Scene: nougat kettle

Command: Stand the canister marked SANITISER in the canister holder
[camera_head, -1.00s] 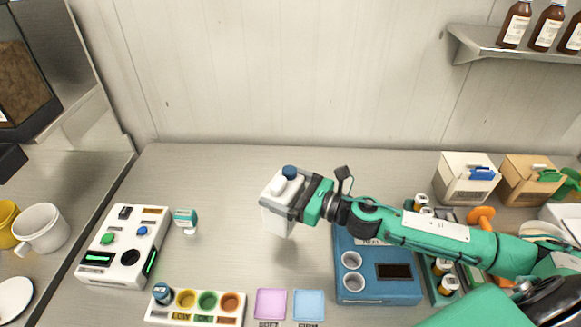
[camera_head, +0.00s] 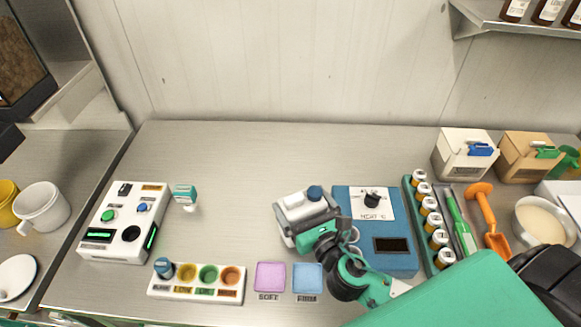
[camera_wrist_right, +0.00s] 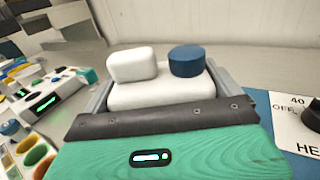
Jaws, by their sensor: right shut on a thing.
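A white canister (camera_head: 298,205) with a dark blue cap (camera_head: 314,193) is held by my right gripper (camera_head: 310,217). In the wrist view the white canister top (camera_wrist_right: 160,96), a white knob (camera_wrist_right: 132,64) and the blue cap (camera_wrist_right: 187,61) sit between the grey fingers. No SANITISER marking is readable from here. The canister looks upright or only slightly tilted, left of the blue heater (camera_head: 390,262). I cannot tell whether its base touches the bench. I cannot make out the canister holder. My left gripper is out of view.
Pink (camera_head: 270,276) and blue (camera_head: 307,277) pads lie in front of the canister. A white tray of coloured wells (camera_head: 195,292) and a white button box (camera_head: 122,220) are left. A vial rack (camera_head: 415,215) stands right. The bench behind the canister is clear.

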